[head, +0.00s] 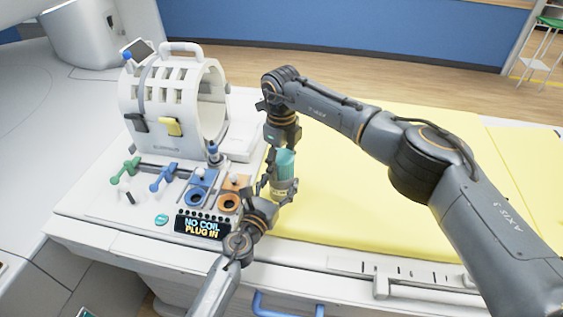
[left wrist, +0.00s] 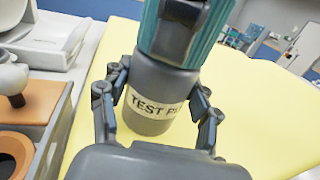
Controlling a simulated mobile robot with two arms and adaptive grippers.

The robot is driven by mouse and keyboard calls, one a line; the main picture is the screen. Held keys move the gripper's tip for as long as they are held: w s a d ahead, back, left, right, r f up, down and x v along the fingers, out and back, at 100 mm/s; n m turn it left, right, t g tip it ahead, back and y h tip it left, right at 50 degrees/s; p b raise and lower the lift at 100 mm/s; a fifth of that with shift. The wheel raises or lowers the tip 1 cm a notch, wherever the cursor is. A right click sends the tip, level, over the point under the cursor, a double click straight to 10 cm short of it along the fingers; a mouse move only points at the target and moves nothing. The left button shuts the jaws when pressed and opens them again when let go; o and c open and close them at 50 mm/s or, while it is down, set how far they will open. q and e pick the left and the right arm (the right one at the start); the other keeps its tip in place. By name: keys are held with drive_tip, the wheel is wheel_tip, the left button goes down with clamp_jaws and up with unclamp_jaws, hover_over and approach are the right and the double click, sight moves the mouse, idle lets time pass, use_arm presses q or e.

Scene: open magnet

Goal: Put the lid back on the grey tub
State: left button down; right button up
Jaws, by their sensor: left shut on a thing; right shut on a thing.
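The grey tub (head: 281,193) stands upright over the yellow mat, with a "TEST P…" label in the left wrist view (left wrist: 150,122). My left gripper (head: 278,186) is shut on the tub, one finger on each side of it. The ribbed teal lid (head: 286,163) is right at the top of the tub and also shows in the left wrist view (left wrist: 214,25). My right gripper (head: 284,146) comes down from above and is shut on the lid. The lid looks in line with the tub, but I cannot tell whether it is fully seated.
A white coil frame (head: 165,105) stands at the back left. Left of the tub are blue (head: 200,187) and orange (head: 232,192) socket blocks, green and blue handles, and a "NO COIL PLUG IN" display (head: 202,226). The yellow mat (head: 370,190) is clear to the right.

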drive_tip(key=o, duration=1.4)
drive_tip(key=shift+c, duration=0.2)
wheel_tip(320, 180, up, 12)
use_arm(q)
drive_tip(key=shift+c, duration=1.3)
unclamp_jaws()
